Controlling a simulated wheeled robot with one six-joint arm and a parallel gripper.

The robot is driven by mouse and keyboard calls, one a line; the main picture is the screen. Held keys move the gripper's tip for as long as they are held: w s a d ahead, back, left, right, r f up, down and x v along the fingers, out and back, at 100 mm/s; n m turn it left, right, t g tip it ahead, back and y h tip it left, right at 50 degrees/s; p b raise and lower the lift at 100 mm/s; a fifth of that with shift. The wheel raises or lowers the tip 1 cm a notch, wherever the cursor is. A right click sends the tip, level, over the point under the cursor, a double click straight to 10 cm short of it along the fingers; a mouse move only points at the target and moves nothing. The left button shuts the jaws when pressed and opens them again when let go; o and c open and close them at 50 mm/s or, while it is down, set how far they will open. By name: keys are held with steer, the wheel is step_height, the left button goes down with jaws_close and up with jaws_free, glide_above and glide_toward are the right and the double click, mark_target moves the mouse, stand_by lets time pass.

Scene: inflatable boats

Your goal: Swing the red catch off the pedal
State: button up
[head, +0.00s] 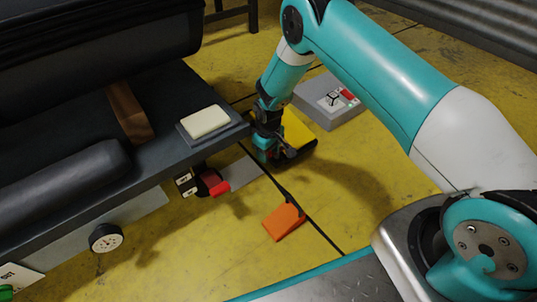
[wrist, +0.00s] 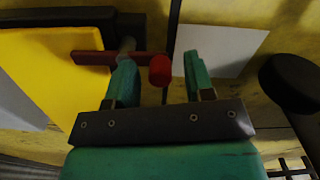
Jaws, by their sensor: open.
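The yellow pedal (head: 298,127) stands on the floor beside the dark bench; it fills the left of the wrist view (wrist: 45,75). The red catch (wrist: 92,58) is a flat bar reaching over the pedal's edge, with a grey pivot pin near its middle. A round red knob (wrist: 160,71) is at the bar's right end. My gripper (wrist: 160,60) is open, with one finger on each side of the knob and a gap on both sides. In the head view my gripper (head: 266,150) is low beside the pedal and hides most of the catch.
The bench edge with a cream pad (head: 205,122) is close left of my gripper. A red handle (head: 216,187) juts out below it. An orange wedge (head: 285,221) lies on the floor in front. A grey box (head: 330,101) stands behind the pedal.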

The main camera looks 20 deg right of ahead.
steer(key=shift+c, duration=0.2)
jaws_close()
steer(key=shift+w+r+m+p, duration=0.1)
steer(key=shift+m+p, duration=0.2)
steer(key=shift+p, duration=0.05)
steer(key=m+p, duration=0.2)
steer(key=shift+w+a+m, duration=0.1)
steer(key=shift+w+m, duration=0.2)
steer(key=shift+w, duration=0.1)
steer(key=m+p, duration=0.1)
steer(key=m, duration=0.1)
steer(key=w+m, duration=0.1)
steer(key=m, duration=0.1)
steer(key=shift+w+m+p, duration=0.2)
steer(key=shift+m+p, duration=0.1)
steer(key=shift+p, duration=0.05)
steer(key=m, duration=0.2)
steer(key=w+d+m, duration=0.1)
steer(key=m, duration=0.1)
steer(key=shift+w+m+p, duration=0.15)
steer(key=shift+m+p, duration=0.15)
steer(key=shift+p, duration=0.05)
steer(key=shift+w+d+m, duration=0.2)
steer(key=shift+m, duration=0.7)
steer(key=shift+w+d+m, duration=0.15)
steer(key=shift+d+m, duration=0.05)
steer(key=shift+m, duration=0.7)
